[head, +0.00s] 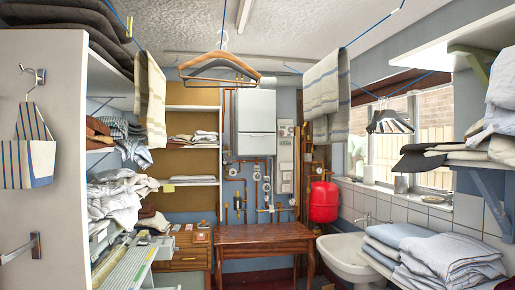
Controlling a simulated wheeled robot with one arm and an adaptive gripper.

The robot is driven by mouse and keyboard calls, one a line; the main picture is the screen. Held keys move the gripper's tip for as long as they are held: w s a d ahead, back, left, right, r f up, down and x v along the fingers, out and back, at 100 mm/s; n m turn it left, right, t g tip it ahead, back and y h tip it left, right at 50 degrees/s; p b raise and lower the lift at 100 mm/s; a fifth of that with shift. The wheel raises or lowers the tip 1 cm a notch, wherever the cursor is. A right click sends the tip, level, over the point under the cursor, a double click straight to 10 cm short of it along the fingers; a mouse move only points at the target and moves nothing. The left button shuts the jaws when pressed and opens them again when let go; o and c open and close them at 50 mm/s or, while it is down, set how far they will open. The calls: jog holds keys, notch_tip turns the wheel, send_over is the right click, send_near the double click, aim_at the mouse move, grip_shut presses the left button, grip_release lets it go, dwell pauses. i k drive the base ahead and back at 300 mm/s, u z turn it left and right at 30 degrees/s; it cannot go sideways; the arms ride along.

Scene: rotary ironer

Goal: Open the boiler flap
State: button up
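A white boiler (254,110) hangs on the back wall above the wooden table. Its lower front part (256,144) is set off by a line and looks flush with the body, so the flap appears closed. The flap's edges and any handle are too small to make out. Copper pipes run below the boiler. My gripper is not in view.
A wooden table (265,234) stands below the boiler. A red tank (324,202) and a white basin (347,256) are to its right. Folded laundry (450,258) fills the right front. A hanger (219,72) hangs before the boiler. Some floor is visible near the table.

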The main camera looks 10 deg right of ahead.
aim_at(249, 143)
jog(key=z, duration=0.1)
jog(key=i, duration=4.1)
jog(key=u, duration=0.5)
jog(key=i, duration=1.6)
jog(key=u, duration=0.35)
